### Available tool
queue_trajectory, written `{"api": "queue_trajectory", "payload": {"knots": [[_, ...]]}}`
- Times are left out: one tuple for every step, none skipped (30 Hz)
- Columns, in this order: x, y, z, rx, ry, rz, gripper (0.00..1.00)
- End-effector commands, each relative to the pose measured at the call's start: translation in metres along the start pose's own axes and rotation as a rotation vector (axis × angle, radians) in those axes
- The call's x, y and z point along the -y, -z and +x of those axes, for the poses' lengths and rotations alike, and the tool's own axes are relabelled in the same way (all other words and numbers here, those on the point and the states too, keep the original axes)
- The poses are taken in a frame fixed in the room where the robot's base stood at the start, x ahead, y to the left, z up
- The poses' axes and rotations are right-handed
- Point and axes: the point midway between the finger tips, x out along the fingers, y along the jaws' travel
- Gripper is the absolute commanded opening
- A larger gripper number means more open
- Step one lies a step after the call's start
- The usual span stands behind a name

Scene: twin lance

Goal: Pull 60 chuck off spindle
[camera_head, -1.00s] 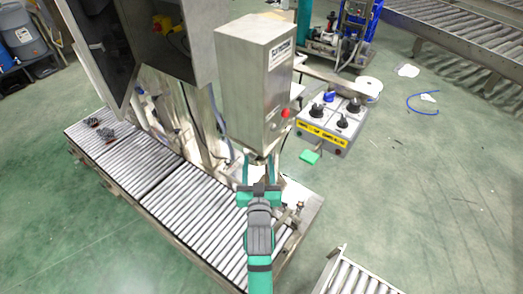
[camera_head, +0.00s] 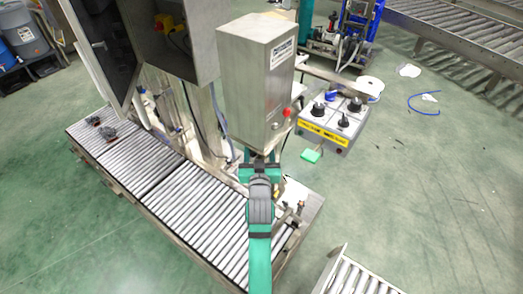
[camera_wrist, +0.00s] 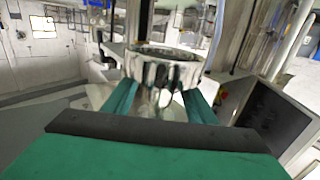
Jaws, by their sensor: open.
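A shiny metal chuck (camera_wrist: 162,72) with a ribbed rim shows in the wrist view, below an upright metal column. I cannot read a number on it. My gripper (camera_wrist: 160,98) is open, with one green finger to each side of the chuck's lower part; I cannot tell whether they touch it. In the head view my gripper (camera_head: 262,160) is right under the steel spindle housing (camera_head: 255,85). The chuck and the spindle end are mostly hidden there by the housing and my gripper.
A roller conveyor (camera_head: 205,215) runs below the housing, with small dark parts (camera_head: 107,132) at its far left. Open green floor lies at right.

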Motion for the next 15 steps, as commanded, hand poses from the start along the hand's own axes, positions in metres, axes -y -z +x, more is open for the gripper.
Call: {"api": "queue_trajectory", "payload": {"knots": [[0.0004,0.0000,0.0000,0.000,0.000,0.000,0.52],[0.0005,0.0000,-0.0001,0.000,0.001,0.000,0.52],[0.0007,0.0000,-0.0001,0.000,0.001,0.000,0.49],[0.0008,0.0000,-0.0001,0.000,0.001,0.000,0.42],[0.0009,0.0001,-0.0001,0.000,0.001,0.000,0.35],[0.0010,0.0001,-0.0001,0.000,0.001,0.000,0.25],[0.0011,0.0001,-0.0002,0.000,0.001,0.000,0.18],[0.0012,0.0001,-0.0002,0.000,0.001,0.000,0.11],[0.0012,0.0001,-0.0002,0.000,0.002,0.000,0.01],[0.0013,0.0001,-0.0002,0.000,0.002,0.000,0.00],[0.0013,0.0024,-0.0001,-0.005,0.002,0.000,0.00],[0.0013,0.0024,-0.0001,-0.005,0.002,0.000,0.00],[0.0013,0.0024,-0.0001,-0.005,0.002,0.000,0.00],[0.0013,0.0023,-0.0001,-0.005,0.002,0.000,0.00],[0.0013,0.0022,-0.0001,-0.005,0.002,0.000,0.00]]}}
